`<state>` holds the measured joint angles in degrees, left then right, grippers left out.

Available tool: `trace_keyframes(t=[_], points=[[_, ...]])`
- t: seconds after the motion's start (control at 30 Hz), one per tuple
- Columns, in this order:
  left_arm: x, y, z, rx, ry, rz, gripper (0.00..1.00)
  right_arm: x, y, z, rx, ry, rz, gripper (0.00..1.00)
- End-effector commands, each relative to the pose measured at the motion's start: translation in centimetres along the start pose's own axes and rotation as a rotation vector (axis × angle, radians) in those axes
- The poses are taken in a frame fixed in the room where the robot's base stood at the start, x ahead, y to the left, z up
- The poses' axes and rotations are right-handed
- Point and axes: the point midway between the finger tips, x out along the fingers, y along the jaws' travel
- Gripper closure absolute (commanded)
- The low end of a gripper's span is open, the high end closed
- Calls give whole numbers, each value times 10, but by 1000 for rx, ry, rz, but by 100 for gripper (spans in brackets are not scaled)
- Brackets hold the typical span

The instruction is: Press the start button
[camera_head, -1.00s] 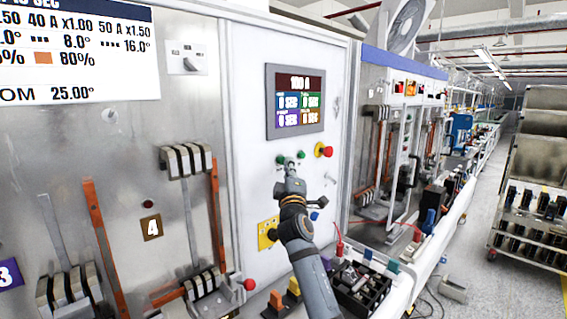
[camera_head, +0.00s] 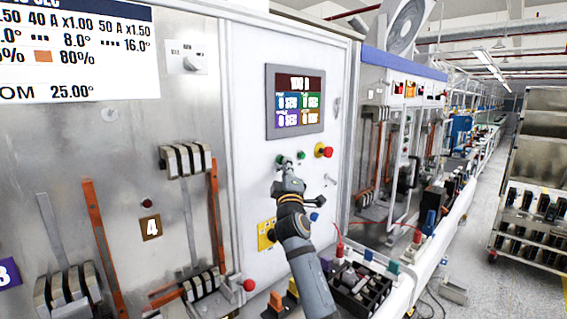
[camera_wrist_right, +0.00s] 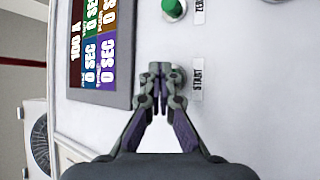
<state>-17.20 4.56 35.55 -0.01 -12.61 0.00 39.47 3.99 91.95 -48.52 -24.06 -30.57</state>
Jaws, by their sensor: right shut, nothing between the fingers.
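The white control panel (camera_head: 250,110) carries two green buttons below its display. The left green button (camera_head: 280,159) is partly covered by the tip of my right gripper (camera_head: 287,161). In the right wrist view, the START label (camera_wrist_right: 197,80) is beside the fingertips of my right gripper (camera_wrist_right: 160,72), and the fingers hide the button there. The other green button (camera_head: 301,155) also shows in the right wrist view (camera_wrist_right: 174,9), beside a second label. My right gripper is shut and empty, pointing at the panel. I cannot tell whether it touches the button. My left gripper is out of view.
The display (camera_head: 295,101) reads 100 A above the buttons. A red knob (camera_head: 326,151) on a yellow base is to the right. A blue knob (camera_head: 314,217) sits lower on the panel. A black tray (camera_head: 362,287) of parts stands on the bench below.

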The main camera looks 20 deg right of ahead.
Motion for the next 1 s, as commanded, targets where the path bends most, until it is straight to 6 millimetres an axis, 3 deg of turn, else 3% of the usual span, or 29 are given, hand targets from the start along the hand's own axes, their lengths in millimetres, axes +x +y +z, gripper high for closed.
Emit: trace_keyframes(t=[0.77,1.0], points=[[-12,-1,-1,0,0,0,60,-14,10,10,0,0,0,100],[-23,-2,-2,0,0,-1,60,-30,24,21,-1,1,0,100]])
